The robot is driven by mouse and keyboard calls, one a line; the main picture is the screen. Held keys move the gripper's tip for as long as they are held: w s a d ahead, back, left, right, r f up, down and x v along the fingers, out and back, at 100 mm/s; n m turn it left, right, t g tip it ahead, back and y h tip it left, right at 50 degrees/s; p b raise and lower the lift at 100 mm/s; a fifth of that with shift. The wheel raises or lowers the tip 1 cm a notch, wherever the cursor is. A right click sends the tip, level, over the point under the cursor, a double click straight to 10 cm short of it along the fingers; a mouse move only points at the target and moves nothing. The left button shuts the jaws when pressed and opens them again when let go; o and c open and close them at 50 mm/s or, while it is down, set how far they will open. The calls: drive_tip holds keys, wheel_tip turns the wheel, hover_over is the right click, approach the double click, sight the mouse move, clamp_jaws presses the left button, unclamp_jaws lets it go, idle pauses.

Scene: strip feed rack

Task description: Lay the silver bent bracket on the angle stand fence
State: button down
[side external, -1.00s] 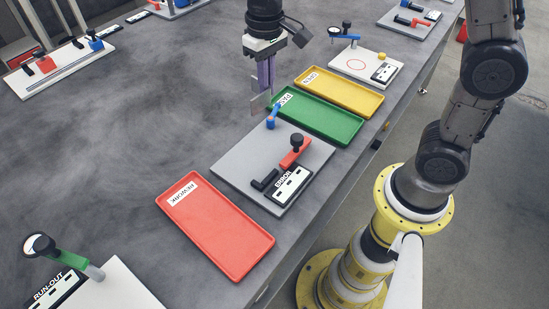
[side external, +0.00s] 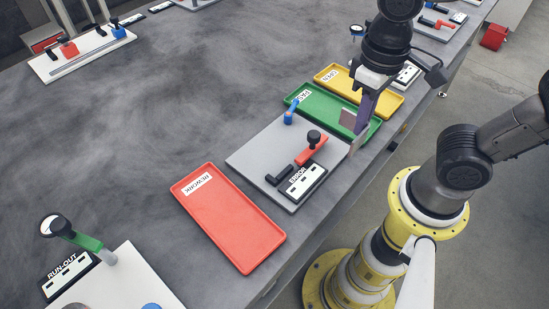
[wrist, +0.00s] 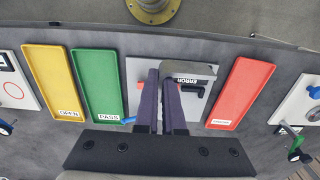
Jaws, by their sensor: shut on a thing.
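My gripper (side external: 361,122) is shut on the silver bent bracket (side external: 349,121) and holds it near the right end of a grey base plate (side external: 252,158). In the wrist view the bracket (wrist: 192,69) shows at the fingertips (wrist: 162,82), a shiny bent strip reaching right across the plate. The plate carries a black L-shaped block (side external: 279,175), a red lever with a black knob (side external: 313,150), a blue piece (side external: 289,117) and an ERROR panel (side external: 303,182). I take this as the angle stand; which part is the fence is unclear. The bracket appears clear of these parts.
A red REWORK tray (side external: 240,228) lies left of the plate. A green PASS tray (side external: 298,97) and a yellow OPEN tray (side external: 385,105) lie beyond it. A RUN-OUT stand (side external: 126,283) is at front left. The table's left middle is clear.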

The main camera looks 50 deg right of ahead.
drive_tip(key=w+a+f, duration=0.3)
drive_tip(key=w, duration=0.5)
hover_over(286, 158)
drive_tip(key=f, duration=0.6)
drive_tip(key=shift+s+d, duration=0.1)
drive_tip(key=shift+s, duration=0.2)
drive_tip(key=shift+w+f, duration=0.1)
drive_tip(key=shift+w, duration=0.05)
drive_tip(key=shift+w+f, duration=0.2)
drive_tip(key=shift+f, duration=1.55)
drive_tip(key=shift+f, duration=0.2)
drive_tip(key=c, duration=1)
unclamp_jaws()
drive_tip(key=shift+r, duration=0.1)
